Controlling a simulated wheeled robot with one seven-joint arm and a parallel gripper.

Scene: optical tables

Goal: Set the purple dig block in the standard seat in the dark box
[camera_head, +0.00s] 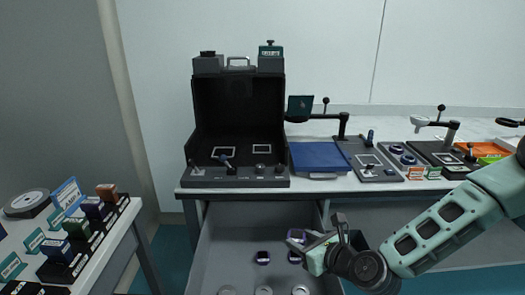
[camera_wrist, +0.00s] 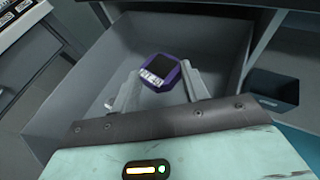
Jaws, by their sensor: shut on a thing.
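My gripper (camera_wrist: 160,92) is shut on a purple block (camera_wrist: 165,72) with a dark top and a white label, held over the open drawer. In the head view the same block (camera_head: 297,236) shows at the tip of my gripper (camera_head: 308,243), at the drawer's right side. The dark box (camera_head: 238,105) stands open on the table behind, with two white-outlined squares on its floor: a left one (camera_head: 223,152) and a right one (camera_head: 261,149). I cannot tell which is the standard seat. A small lever stands by the left square.
The open drawer (camera_head: 212,250) holds another purple block (camera_head: 263,257) and several round pale pieces. A blue mat (camera_head: 319,157) and a lever station (camera_head: 370,165) are right of the box. A side table with several blocks (camera_head: 95,210) is at left.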

